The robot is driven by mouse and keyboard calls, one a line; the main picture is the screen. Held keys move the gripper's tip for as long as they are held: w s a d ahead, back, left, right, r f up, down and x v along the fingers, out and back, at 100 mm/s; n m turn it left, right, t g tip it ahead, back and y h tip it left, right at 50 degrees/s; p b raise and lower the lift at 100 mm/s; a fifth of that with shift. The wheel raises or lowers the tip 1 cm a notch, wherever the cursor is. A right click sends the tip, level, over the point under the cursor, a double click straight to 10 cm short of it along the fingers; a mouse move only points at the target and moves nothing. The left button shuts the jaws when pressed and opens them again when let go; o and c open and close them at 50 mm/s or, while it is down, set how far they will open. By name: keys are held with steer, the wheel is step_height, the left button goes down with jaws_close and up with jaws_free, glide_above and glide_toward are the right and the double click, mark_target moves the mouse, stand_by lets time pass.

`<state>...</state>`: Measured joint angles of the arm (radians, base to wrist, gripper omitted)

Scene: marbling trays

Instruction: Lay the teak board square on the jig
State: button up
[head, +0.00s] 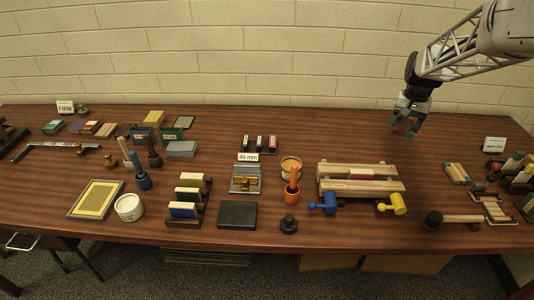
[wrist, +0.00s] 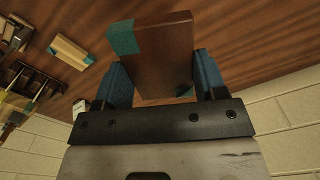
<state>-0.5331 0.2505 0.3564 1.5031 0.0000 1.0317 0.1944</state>
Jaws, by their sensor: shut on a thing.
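My gripper (head: 406,124) is above the back right of the table, near the brick wall. In the wrist view its two blue fingers (wrist: 163,78) are shut on a brown wooden board (wrist: 165,50) with a teal corner, which looks like the teak board. In the head view the board is too small and covered to make out clearly. I cannot tell for sure which thing is the jig. A grey metal fixture with brass parts (head: 245,184) stands at mid-table behind a dark slab, by a "40 mm" sign (head: 248,157).
A light wooden block with teal ends (head: 456,173) lies at the right; it also shows in the wrist view (wrist: 72,53). The back right table is mostly clear.

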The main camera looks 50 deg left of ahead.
steer(key=s+a+f+n, duration=0.1)
steer(key=s+a, duration=0.8)
steer(key=a, duration=0.4)
steer(key=n, duration=0.4)
glide_above(217, 166)
step_height(217, 166, down, 4)
steer(key=shift+f, duration=0.25)
steer(key=shift+f, duration=2.5)
steer(key=shift+f, duration=0.1)
steer(key=shift+f, duration=2.4)
steer(key=shift+f, duration=0.1)
